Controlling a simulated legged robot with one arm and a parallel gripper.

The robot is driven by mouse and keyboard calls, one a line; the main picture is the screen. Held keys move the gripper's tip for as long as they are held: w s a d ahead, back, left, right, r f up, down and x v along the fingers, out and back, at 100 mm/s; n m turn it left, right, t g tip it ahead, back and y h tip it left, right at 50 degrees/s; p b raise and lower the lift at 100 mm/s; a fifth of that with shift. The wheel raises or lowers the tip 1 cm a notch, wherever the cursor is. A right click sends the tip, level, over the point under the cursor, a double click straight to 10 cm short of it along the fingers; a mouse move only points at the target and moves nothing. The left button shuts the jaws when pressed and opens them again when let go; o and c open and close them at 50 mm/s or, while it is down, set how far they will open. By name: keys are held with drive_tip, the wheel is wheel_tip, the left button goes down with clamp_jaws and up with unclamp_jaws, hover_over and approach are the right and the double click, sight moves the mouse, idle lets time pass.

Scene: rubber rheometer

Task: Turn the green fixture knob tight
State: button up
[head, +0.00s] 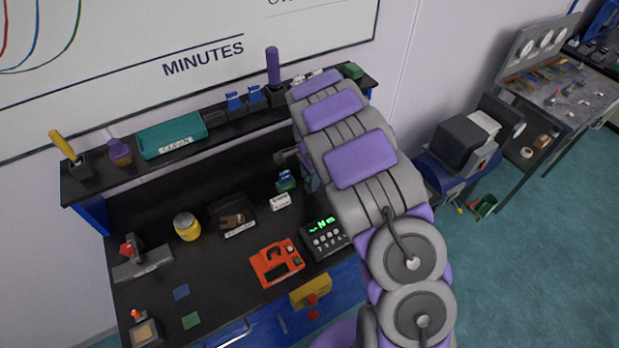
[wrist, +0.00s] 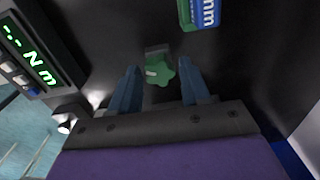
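The green fixture knob (wrist: 159,71) shows in the wrist view as a lobed star shape with a pale mark on its left side, set on a small grey block. My gripper (wrist: 158,76) is open, with one blue finger on each side of the knob. In the head view my own arm covers the knob and most of the gripper.
A meter with a green lit display (wrist: 30,58) stands left of the gripper; it also shows in the head view (head: 325,237). A green and blue block (wrist: 200,14) lies beyond the knob. An orange device (head: 277,263) and a yellow jar (head: 187,227) stand on the black bench.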

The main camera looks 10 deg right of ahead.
drive_tip(key=shift+o, duration=0.4)
drive_tip(key=n, duration=0.9)
drive_tip(key=shift+b, duration=0.3)
drive_tip(key=n, duration=0.4)
drive_tip(key=shift+a, duration=0.1)
drive_tip(key=n, duration=0.5)
drive_tip(key=c, duration=0.9)
drive_tip(key=m, duration=0.4)
